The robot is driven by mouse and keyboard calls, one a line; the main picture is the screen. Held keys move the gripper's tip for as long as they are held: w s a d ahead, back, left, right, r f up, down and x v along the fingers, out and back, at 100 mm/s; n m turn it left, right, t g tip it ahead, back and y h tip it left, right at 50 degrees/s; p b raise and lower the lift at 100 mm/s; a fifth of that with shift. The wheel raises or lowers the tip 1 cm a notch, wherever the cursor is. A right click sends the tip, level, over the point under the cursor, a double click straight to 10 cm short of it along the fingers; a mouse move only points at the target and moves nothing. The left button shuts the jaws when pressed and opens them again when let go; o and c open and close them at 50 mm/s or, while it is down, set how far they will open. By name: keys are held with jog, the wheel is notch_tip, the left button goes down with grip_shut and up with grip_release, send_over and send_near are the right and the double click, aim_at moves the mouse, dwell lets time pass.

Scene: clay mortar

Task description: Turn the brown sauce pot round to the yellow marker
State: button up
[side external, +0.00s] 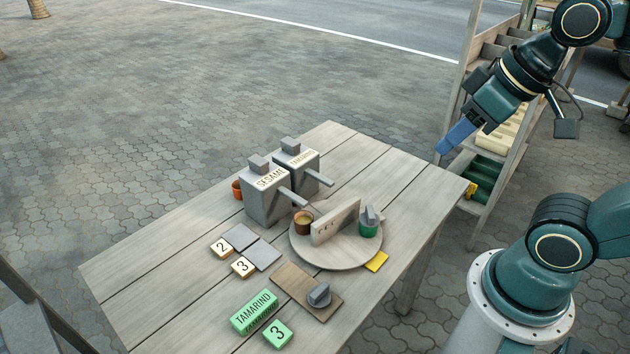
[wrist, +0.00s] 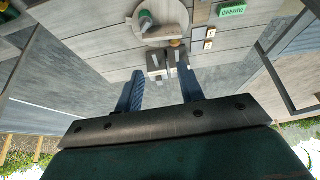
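The brown sauce pot (side external: 303,224) stands upright on the round wooden turntable (side external: 336,260), on the left side of its upright divider board (side external: 335,222), close to a dispenser spout. In the wrist view the brown pot (wrist: 177,43) shows small at the turntable's edge (wrist: 178,12). The yellow marker (side external: 376,262) lies on the table at the turntable's front right edge, on the green pot's side. My gripper (side external: 446,144) is high above the table's right end, away from the turntable. In the wrist view its blue fingers (wrist: 162,92) are apart with nothing between them.
A green pot (side external: 368,230) with a grey-topped lid is on the turntable's right side. Sesame (side external: 262,199) and tamarind (side external: 297,162) dispensers stand behind. Number tiles (side external: 243,267), a green tamarind block (side external: 254,312) and a board with a grey knob (side external: 292,284) lie in front. A shelf (side external: 490,165) stands right.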

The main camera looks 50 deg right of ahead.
jog(key=w+f+n+g, duration=0.2)
jog(key=w+n, duration=0.3)
jog(key=w, duration=0.2)
jog(key=n+g, duration=0.4)
jog(key=n, duration=0.7)
send_over(337, 211)
notch_tip(337, 211, down, 16)
jog(key=shift+r, duration=0.1)
jog(key=shift+f, duration=6.9)
grip_shut()
